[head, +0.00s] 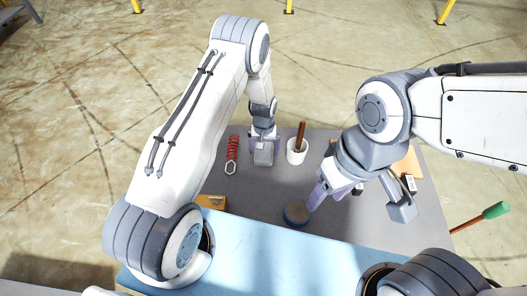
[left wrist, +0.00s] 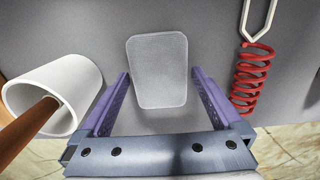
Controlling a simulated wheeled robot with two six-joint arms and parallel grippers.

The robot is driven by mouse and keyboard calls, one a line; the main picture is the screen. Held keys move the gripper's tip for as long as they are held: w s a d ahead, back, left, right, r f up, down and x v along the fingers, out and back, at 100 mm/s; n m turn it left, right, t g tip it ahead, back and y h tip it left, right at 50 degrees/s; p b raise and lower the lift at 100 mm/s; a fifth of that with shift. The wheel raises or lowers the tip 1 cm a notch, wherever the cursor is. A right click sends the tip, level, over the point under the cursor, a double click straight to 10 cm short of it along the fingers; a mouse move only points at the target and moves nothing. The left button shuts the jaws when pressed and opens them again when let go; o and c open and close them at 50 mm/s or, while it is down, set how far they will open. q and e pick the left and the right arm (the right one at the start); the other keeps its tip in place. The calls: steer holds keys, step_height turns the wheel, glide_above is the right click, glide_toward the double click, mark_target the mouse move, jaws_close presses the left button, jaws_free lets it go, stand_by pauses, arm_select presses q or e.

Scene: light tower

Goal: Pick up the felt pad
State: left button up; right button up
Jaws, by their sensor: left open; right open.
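The felt pad, as far as I can tell, is the flat grey piece with rounded corners (left wrist: 158,68) in the left wrist view. It also shows in the head view (head: 264,157). My left gripper (left wrist: 161,74) is open, with one purple finger on each side of the pad's near part and gaps between. I cannot tell the fingertips' height above the table. My right gripper (head: 337,193) is open near a round dark blue and brown object (head: 297,213), with one finger beside or over it.
A white cup (head: 297,157) with a brown stick stands right of the pad. A red coil with a metal loop (head: 232,150) lies left. A yellowish block (head: 211,202) is by my left arm. A green-ended tool (head: 494,210) is at the right. The grey table's (head: 265,190) middle is clear.

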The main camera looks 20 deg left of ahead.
mark_target(264, 151)
arm_select(q)
steer(key=shift+f, duration=0.65)
steer(key=c, duration=1.1)
steer(key=shift+r, duration=0.15)
step_height(264, 151, up, 10)
steer(key=shift+f+b, duration=0.1)
steer(key=shift+b, duration=0.85)
